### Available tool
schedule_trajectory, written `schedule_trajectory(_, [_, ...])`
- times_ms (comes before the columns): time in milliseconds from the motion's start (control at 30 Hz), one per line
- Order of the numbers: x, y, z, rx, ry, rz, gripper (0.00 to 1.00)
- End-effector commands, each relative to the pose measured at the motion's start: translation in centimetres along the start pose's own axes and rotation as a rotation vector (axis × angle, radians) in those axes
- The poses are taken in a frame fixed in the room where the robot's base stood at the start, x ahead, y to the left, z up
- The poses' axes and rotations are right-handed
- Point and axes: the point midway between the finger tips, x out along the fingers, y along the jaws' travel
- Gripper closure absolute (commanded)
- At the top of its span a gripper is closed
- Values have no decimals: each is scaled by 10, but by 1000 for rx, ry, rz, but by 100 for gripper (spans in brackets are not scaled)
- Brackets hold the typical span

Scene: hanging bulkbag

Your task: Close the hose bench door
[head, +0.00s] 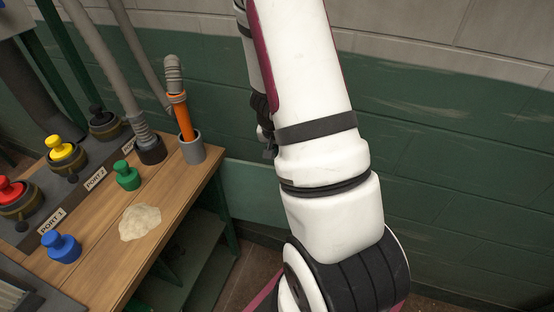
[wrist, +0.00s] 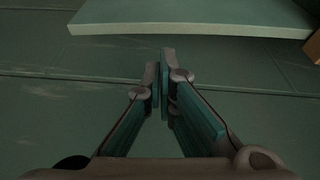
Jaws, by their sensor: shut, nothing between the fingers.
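My gripper (wrist: 163,78) is shut and empty in the wrist view, its two fingers close together. A flat green panel (wrist: 190,18), which looks like the hose bench door, spans the top of that view, apart from the fingertips. In the head view a green panel (head: 252,190) stands out to the right from the end of the hose bench (head: 192,182), so the door appears open. My arm covers its right part. My fingertips cannot be made out clearly in the head view.
On the bench top are a blue cap (head: 61,248), a green cap (head: 127,176), a pale powder patch (head: 140,222) and an orange-handled tool (head: 182,115) in a grey cup (head: 192,149). Grey hoses (head: 105,60) rise behind. A green brick wall (head: 465,165) lies beyond my arm.

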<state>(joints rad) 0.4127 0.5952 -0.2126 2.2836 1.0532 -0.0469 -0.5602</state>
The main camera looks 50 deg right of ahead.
Motion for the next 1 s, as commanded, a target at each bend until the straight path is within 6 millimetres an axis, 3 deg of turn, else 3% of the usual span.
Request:
schedule_trajectory(433, [48,0,0,0,-1,0,100])
schedule_trajectory(1000, [53,-1,0,0,0,-1,100])
